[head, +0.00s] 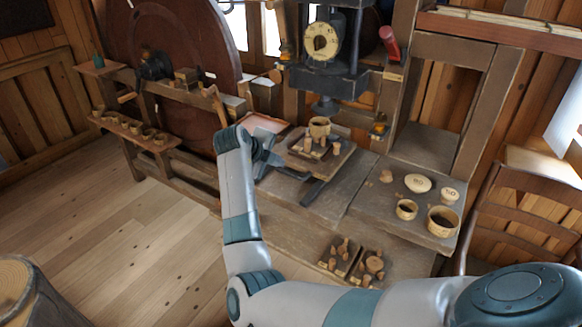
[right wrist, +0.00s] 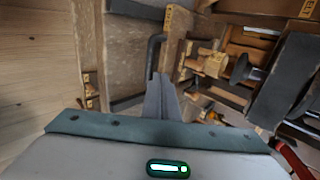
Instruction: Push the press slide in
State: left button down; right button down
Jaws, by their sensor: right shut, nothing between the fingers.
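The press slide (head: 338,165) is a wooden board on the bench below the press ram (head: 324,106). It juts toward the front of the bench and carries a wooden cup (head: 319,127) and several small turned pieces. A dark bar handle (head: 318,188) shows at its front; it also shows in the right wrist view (right wrist: 153,52). My right gripper (head: 298,173) is shut and empty, coming in from the left close to the handle. In the right wrist view its fingers (right wrist: 161,98) lie beside the handle; I cannot tell whether they touch. My left gripper is out of view.
Wooden cups and lids (head: 417,183) stand on the bench at right. Trays of small pieces (head: 340,255) sit lower in front. A large dark wheel (head: 175,60) and a shelf of small cups (head: 130,127) are at left. A chair (head: 520,200) stands at far right.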

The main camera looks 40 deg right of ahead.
jog(key=shift+d, duration=0.15)
jog(key=p, duration=0.4)
send_near(296, 169)
jog(key=x, duration=0.3)
jog(key=shift+w+d+f, duration=0.1)
jog(key=shift+d, duration=0.25)
jog(key=shift+x, duration=0.9)
jog(key=shift+a+f, duration=0.1)
